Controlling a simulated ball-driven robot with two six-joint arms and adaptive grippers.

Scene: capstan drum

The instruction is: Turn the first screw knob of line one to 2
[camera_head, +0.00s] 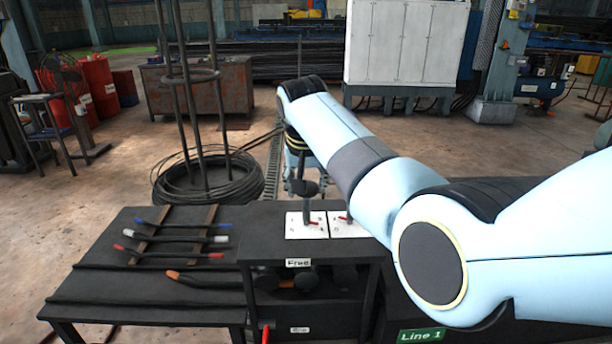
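Two white dial plates lie side by side on the dark bench top, a left plate (294,232) and a right plate (341,231). Each carries a small red pointer, one on the left plate (313,223) and one on the right plate (345,218). Their numbers are too small to read. My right arm reaches in from the right and partly covers the right plate. My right gripper (306,172) points down above and behind the plates, partly hidden by a dark upright handle (304,188). Its finger opening is unclear. My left gripper is not in view. A green "Line 1" sign (420,335) is on the front below.
A low dark table (150,290) at left holds several tools with coloured handles. A "Free" label (298,262) marks the bench front. A wire coil (207,180) on a stand is behind. A white cabinet (405,45) stands at the back.

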